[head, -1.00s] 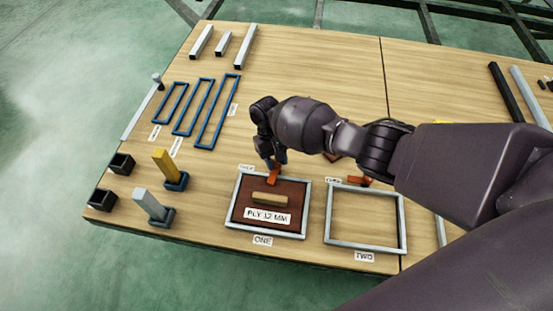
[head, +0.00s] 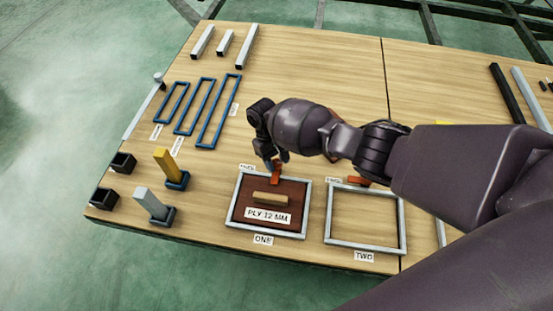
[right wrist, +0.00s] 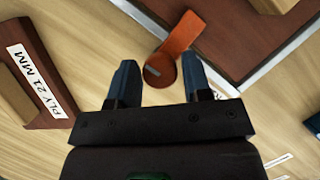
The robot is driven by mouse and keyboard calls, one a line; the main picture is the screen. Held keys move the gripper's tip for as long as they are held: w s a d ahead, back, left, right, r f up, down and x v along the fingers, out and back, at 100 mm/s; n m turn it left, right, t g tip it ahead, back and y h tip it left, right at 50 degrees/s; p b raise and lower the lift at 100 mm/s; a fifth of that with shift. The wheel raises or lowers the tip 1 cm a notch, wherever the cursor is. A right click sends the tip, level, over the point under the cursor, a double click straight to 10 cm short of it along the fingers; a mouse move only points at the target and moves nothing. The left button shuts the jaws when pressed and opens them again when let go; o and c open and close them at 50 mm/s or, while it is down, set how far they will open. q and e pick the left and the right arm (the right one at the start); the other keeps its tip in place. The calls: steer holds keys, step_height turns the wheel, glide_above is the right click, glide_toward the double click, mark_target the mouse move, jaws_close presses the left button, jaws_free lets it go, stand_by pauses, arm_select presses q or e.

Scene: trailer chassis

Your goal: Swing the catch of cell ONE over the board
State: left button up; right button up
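The dark red board (head: 290,190), with a wooden handle (head: 270,198) and a label reading PLY 12 MM, lies inside the grey frame of cell ONE (head: 308,210). The orange catch (head: 276,177) is at the frame's upper edge. In the right wrist view the catch (right wrist: 182,36) reaches from its round pivot across the frame, its tip over the board (right wrist: 225,35). My right gripper (right wrist: 160,75) has its fingers apart, one on each side of the pivot end; contact cannot be told. It also shows in the head view (head: 277,162). My left gripper is not in view.
Empty cell TWO (head: 404,225) lies to the right, with its orange catch (head: 358,181) above. A board labelled PLY 21 MM (right wrist: 45,105) is beside my gripper.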

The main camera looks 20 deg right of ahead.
steer(key=shift+o, duration=1)
steer(key=shift+w+r, duration=0.1)
steer(key=shift+r, duration=0.1)
steer(key=p+v, duration=0.1)
steer(key=v, duration=0.3)
arm_select(q)
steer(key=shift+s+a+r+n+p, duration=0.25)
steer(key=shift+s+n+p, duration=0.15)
steer(key=shift+p, duration=0.35)
arm_select(e)
glide_toward(277, 162)
steer(key=shift+w+r, duration=0.25)
steer(key=shift+r, duration=0.45)
